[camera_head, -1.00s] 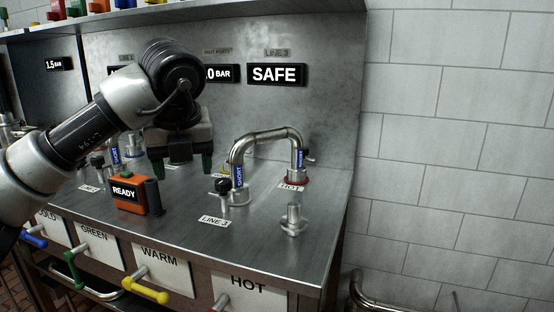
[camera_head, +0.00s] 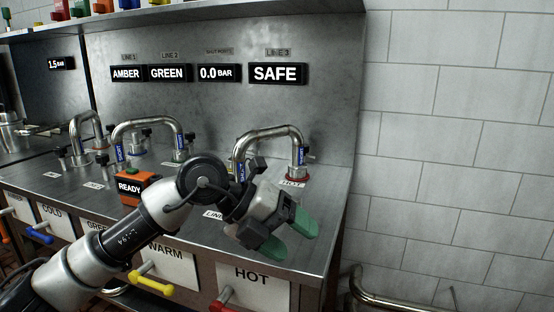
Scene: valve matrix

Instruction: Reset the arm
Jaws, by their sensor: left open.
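My left gripper (camera_head: 291,240) is open and empty. Its green-tipped fingers point right and down, over the front right part of the steel counter (camera_head: 325,205). My left arm (camera_head: 120,242) comes in from the lower left and crosses in front of the WARM panel. Behind the gripper, a bent steel pipe (camera_head: 262,133) stands between two ports, the right one by the HOT label (camera_head: 292,183). The gripper and wrist hide the pipe's left base and part of the LINE 3 label. My right gripper is not in view.
An orange READY box (camera_head: 136,187) stands left of my wrist. More bent pipes (camera_head: 146,124) stand farther left. Displays read AMBER, GREEN, 0.0 BAR and SAFE (camera_head: 277,73). A yellow handle (camera_head: 150,284) and a red handle (camera_head: 222,299) stick out in front. A white tiled wall is at right.

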